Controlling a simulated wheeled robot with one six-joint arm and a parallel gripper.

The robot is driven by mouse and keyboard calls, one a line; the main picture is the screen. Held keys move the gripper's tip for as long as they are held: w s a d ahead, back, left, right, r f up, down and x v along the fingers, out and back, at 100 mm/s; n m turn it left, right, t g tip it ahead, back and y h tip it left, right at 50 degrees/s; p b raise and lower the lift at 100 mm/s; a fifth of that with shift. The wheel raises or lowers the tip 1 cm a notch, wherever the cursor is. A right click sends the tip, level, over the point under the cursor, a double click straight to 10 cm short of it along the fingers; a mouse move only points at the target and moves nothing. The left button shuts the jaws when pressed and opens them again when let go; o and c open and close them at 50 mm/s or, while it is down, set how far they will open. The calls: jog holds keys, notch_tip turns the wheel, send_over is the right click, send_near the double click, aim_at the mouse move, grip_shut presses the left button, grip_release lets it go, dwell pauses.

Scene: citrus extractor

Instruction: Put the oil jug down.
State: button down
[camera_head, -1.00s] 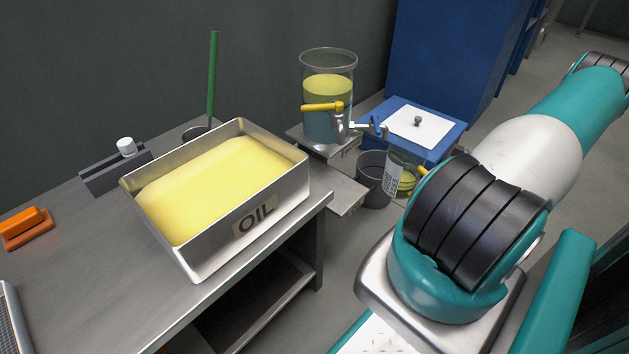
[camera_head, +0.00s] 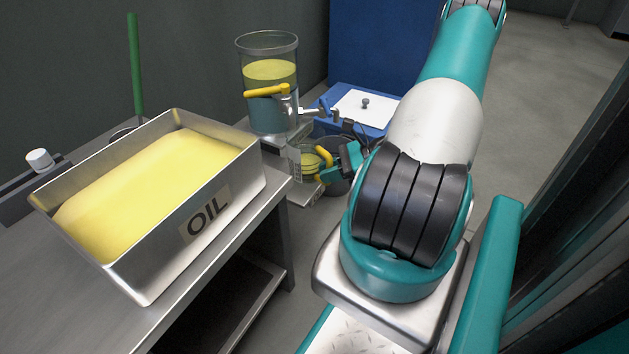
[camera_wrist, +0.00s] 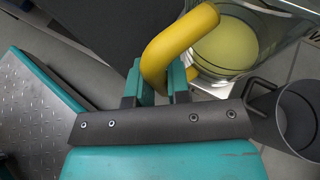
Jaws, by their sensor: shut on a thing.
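The oil jug (camera_head: 307,162) is a clear vessel with yellow oil low inside and a yellow handle. In the head view it is upright or nearly so, in front of the glass tank with the yellow tap lever (camera_head: 267,90). My gripper (camera_head: 333,172) is shut on the jug's handle from the right. In the wrist view the teal fingers of my gripper (camera_wrist: 161,82) stand on both sides of the yellow handle (camera_wrist: 172,48), and oil shows in the jug (camera_wrist: 228,46). Whether the jug's base touches the low steel step (camera_head: 301,193) I cannot tell.
A dark grey bucket (camera_head: 341,186) stands close to the jug's right; it also shows in the wrist view (camera_wrist: 300,118). A steel OIL tray (camera_head: 208,213) sits on the workbench at left. A blue box with a white lid (camera_head: 365,107) is behind.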

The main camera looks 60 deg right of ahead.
aim_at(315, 177)
jog(key=w+a, duration=0.1)
jog(key=w+a+b, duration=0.1)
jog(key=shift+w+a+f+b, duration=0.15)
jog(key=shift+w+b, duration=0.15)
jog(key=shift+w, duration=0.05)
jog(key=shift+f+b, duration=0.55)
jog(key=shift+f, duration=0.1)
jog(key=c, duration=1.1)
grip_release()
